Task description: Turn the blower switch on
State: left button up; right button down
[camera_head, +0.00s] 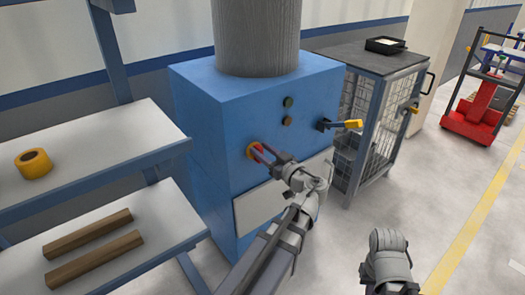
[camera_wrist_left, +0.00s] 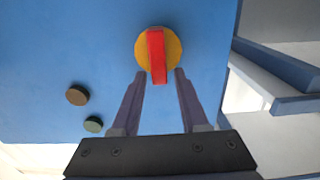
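The blower switch is a red bar handle on a round yellow disc on the front of the blue blower cabinet (camera_head: 205,85). In the left wrist view the red handle (camera_wrist_left: 156,56) stands nearly upright, slightly tilted, on its yellow disc (camera_wrist_left: 174,45). In the head view the switch (camera_head: 251,151) is partly covered by my left gripper (camera_head: 265,153). In the left wrist view that gripper (camera_wrist_left: 160,73) is open, with one finger on each side of the handle's near end and gaps visible. Whether the fingers touch the cabinet, I cannot tell. My right gripper's fingers are not in view.
Two round buttons (camera_head: 288,102) and a yellow lever (camera_head: 350,123) are on the cabinet front. A shelf with a yellow tape roll (camera_head: 34,163) and two wooden bars (camera_head: 90,235) stands left. A wire-mesh cage (camera_head: 372,125) stands right.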

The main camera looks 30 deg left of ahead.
pick_arm(q)
grip_shut()
dwell(0.5)
jog(key=m, duration=0.2)
jog(key=w+m, duration=0.1)
jog(key=m, duration=0.1)
jog(key=shift+d+f+m, duration=0.15)
jog(key=shift+d+m, duration=0.05)
jog(key=shift+m, duration=0.2)
jog(key=shift+w+d+f+m+b, duration=0.1)
jog(key=shift+w+f+m+b, duration=0.25)
jog(key=shift+m, duration=1.85)
jog(key=shift+w+d+f+m+b, duration=0.15)
jog(key=shift+f+m+b, duration=0.35)
jog(key=shift+m, duration=1.7)
jog(key=shift+w+d+f+m+b, duration=0.1)
jog(key=shift+w+f+m+b, duration=0.25)
jog(key=shift+m, duration=1.85)
jog(key=shift+s, duration=0.15)
